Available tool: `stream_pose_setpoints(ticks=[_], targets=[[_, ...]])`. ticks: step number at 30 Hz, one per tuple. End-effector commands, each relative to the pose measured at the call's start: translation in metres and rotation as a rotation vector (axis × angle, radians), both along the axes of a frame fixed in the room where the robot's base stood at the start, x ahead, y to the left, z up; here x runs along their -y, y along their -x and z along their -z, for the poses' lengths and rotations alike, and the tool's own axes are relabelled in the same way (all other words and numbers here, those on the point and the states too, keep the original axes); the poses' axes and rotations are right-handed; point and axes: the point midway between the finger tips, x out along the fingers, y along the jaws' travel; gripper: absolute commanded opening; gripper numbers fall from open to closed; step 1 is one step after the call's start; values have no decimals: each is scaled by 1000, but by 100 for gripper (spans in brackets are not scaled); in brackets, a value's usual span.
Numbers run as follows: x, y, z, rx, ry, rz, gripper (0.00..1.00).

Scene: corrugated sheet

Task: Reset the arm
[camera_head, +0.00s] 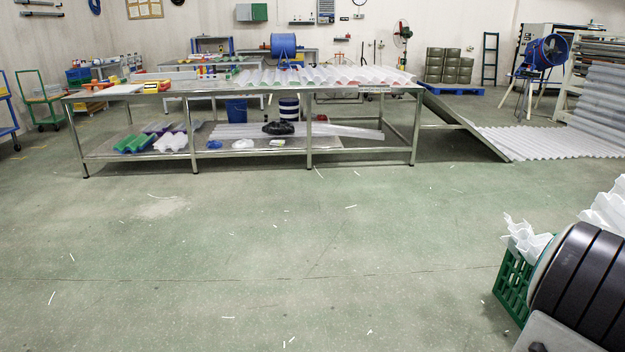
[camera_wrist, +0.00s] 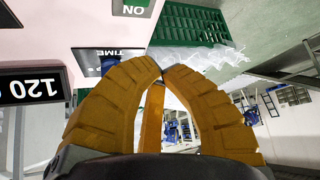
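My gripper (camera_wrist: 160,75) shows in the wrist view, with thick orange fingers. The two side fingers curve inward and their tips come together, and another orange finger stands behind them. I see nothing held between them. The wrist picture appears upside down. Beyond the fingertips are a green crate (camera_wrist: 190,22) and clear crumpled plastic (camera_wrist: 195,55). My gripper is not visible in the head view.
A long metal table (camera_head: 250,91) bears corrugated sheets (camera_head: 325,76). A ramp (camera_head: 465,122) slopes down at its right. A green crate (camera_head: 514,284) with clear plastic stands at lower right. The wrist view shows a display reading 120 (camera_wrist: 32,88). The green floor is mostly open, with small scraps.

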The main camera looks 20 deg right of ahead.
Motion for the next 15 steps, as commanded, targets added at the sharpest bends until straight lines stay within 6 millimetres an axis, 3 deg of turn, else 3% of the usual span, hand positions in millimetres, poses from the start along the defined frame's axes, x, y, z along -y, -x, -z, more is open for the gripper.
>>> stream_pose_setpoints(ticks=[5,8,11,15], targets=[[-5,-7,-6,-1,-3,-15,0],[-18,-25,-22,-3,-10,-57,0],[-46,-55,-47,-9,-27,-135,0],[-107,-105,-93,-25,-60,-289,0]])
